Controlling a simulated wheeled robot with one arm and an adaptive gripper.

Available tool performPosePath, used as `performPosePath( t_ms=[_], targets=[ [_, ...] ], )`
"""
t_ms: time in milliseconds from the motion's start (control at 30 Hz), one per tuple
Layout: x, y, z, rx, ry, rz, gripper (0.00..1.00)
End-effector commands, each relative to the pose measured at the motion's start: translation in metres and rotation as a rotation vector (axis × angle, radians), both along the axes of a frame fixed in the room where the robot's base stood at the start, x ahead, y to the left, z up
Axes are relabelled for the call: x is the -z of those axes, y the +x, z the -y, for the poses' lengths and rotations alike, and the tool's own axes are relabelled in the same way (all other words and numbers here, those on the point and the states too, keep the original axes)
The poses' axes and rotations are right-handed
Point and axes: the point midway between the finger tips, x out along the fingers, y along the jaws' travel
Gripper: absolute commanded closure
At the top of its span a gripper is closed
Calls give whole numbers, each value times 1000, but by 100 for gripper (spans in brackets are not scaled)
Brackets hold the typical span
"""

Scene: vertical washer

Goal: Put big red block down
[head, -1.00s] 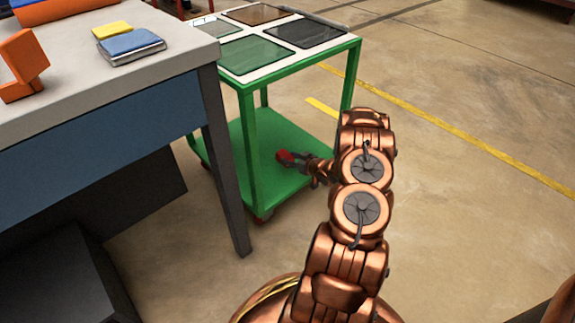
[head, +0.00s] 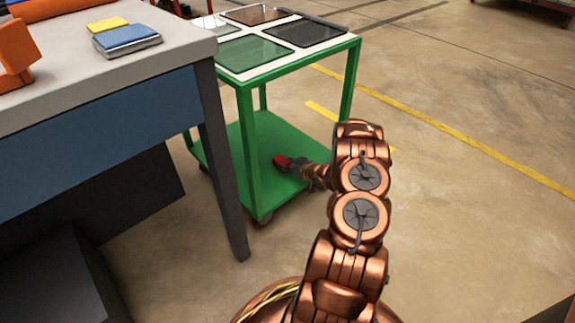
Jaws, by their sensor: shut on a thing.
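The big red block (head: 281,161) shows small in the head view, at the lower shelf (head: 228,159) of the green cart. My gripper (head: 288,165) reaches in between the cart's legs from the right and is shut on the block. The block appears over or on the green shelf; I cannot tell whether it touches the surface. The fingers are small, and their far side is hidden.
The cart's top (head: 285,42) carries several dark and glassy panels. A green leg (head: 253,155) stands just left of the block. A workbench (head: 100,75) with a blue book (head: 127,37) stands at the left. Floor is open to the right.

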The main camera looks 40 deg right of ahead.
Motion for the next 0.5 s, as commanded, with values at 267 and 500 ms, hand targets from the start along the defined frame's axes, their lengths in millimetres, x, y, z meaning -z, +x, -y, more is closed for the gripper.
performPosePath(
  t_ms=[267,500],
  targets=[
    [1,0,0,0,0,0,29],
    [1,0,0,0,0,0,29]
  ],
)
